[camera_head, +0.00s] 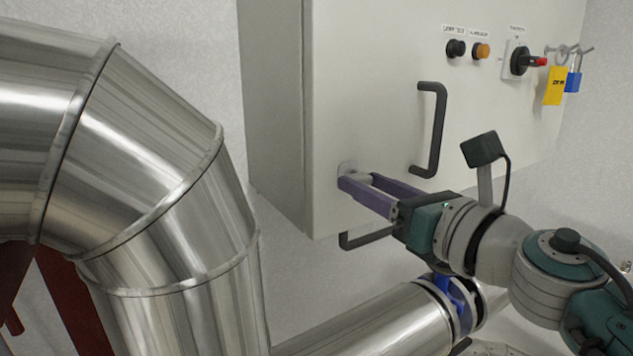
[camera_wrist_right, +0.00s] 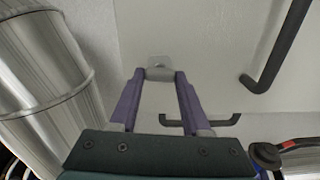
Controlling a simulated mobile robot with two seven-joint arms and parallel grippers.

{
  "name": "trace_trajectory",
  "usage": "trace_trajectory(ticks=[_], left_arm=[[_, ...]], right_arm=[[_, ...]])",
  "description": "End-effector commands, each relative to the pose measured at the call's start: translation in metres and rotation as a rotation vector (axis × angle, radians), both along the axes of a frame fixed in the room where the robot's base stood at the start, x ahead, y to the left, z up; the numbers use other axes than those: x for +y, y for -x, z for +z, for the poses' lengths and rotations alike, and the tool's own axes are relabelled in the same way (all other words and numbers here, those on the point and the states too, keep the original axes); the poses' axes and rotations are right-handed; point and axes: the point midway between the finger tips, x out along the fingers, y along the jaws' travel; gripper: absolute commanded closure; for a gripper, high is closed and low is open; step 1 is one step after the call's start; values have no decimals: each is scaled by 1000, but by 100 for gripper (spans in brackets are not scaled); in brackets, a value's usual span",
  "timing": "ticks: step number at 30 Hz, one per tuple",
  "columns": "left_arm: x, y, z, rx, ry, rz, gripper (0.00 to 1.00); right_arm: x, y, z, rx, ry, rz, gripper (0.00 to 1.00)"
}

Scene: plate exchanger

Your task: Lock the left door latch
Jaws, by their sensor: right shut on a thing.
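The left door latch (camera_head: 346,167) is a small light metal piece at the lower left corner of the pale cabinet door (camera_head: 370,70). In the right wrist view, the latch (camera_wrist_right: 159,61) shows as a small plate with a knob at the fingertips. My right gripper (camera_head: 360,180) has its purple fingers on either side of the latch knob and is shut on it. In the right wrist view, the fingertips (camera_wrist_right: 160,74) hide part of the knob. Whether the latch is turned to locked cannot be told. My left gripper is not in view.
A dark door handle (camera_head: 434,130) stands right of the latch, and another dark handle (camera_head: 365,238) lies below the gripper. Buttons (camera_head: 469,49), a rotary switch (camera_head: 520,62), a yellow tag (camera_head: 555,86) and a blue padlock (camera_head: 574,80) are at upper right. A large metal pipe (camera_head: 150,150) fills the left.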

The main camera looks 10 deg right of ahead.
Motion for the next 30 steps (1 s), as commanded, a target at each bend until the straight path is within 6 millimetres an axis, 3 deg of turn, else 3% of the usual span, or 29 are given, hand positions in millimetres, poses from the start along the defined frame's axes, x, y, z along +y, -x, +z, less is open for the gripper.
trace_trajectory(ticks=[30], left_arm=[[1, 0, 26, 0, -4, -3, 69]], right_arm=[[0, 0, 2, 313, -862, -1, 100]])
